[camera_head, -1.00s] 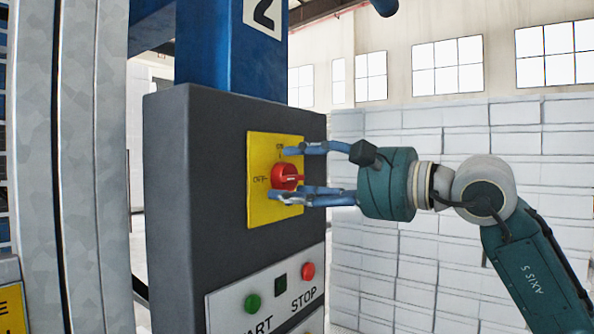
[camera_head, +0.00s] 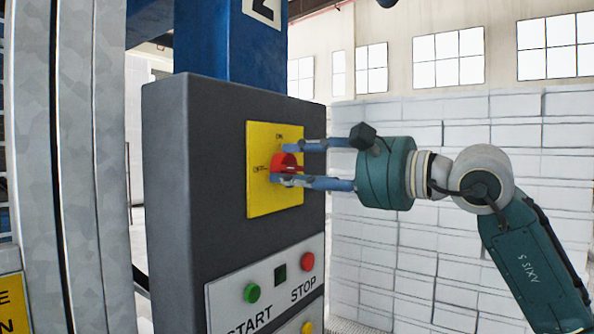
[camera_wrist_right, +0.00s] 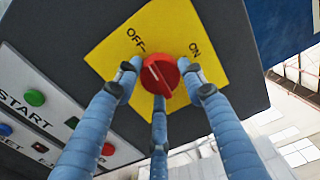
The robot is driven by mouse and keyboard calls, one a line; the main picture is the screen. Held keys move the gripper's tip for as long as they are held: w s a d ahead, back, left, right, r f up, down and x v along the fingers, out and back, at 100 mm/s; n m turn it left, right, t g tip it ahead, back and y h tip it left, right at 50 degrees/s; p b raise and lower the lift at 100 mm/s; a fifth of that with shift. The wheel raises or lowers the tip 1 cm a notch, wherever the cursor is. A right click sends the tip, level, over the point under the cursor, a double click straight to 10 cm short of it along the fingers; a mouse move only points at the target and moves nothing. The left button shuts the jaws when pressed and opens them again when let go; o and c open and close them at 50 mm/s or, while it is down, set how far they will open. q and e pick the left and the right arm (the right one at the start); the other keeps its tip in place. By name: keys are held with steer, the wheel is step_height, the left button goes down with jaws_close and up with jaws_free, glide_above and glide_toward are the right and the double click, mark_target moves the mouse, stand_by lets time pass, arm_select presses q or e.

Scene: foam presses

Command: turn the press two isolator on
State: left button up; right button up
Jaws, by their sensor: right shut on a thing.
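The isolator is a red rotary knob (camera_head: 283,161) on a yellow plate (camera_head: 262,195), fixed to the dark grey press cabinet. The plate has ON printed at the top and OFF at the left. My right gripper (camera_head: 285,164) comes in from the right and is shut on the knob, with fingers above and below it. In the right wrist view, three blue fingers surround the red knob (camera_wrist_right: 160,75). A short pale line on its face lies on the side toward OFF; its exact angle is hard to tell. My left gripper is not in view.
Below the isolator is a white panel with a green START button (camera_head: 251,293), a red STOP button (camera_head: 308,262) and a yellow button. A blue column (camera_head: 231,50) with a partly cut number sign rises behind the cabinet. White stacked blocks (camera_head: 440,250) stand at the right.

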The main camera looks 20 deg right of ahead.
steer(key=m+b, duration=0.1)
steer(key=m, duration=0.3)
steer(key=m+b, duration=0.1)
steer(key=m, duration=0.3)
steer(key=shift+m, duration=0.4)
steer(key=m+b, duration=0.1)
steer(key=m, duration=0.3)
steer(key=shift+m, duration=0.3)
steer(key=shift+m+b, duration=0.35)
steer(key=shift+m, duration=1.55)
steer(key=o, duration=1.2)
steer(key=shift+c, duration=0.2)
steer(key=shift+s+d, duration=0.1)
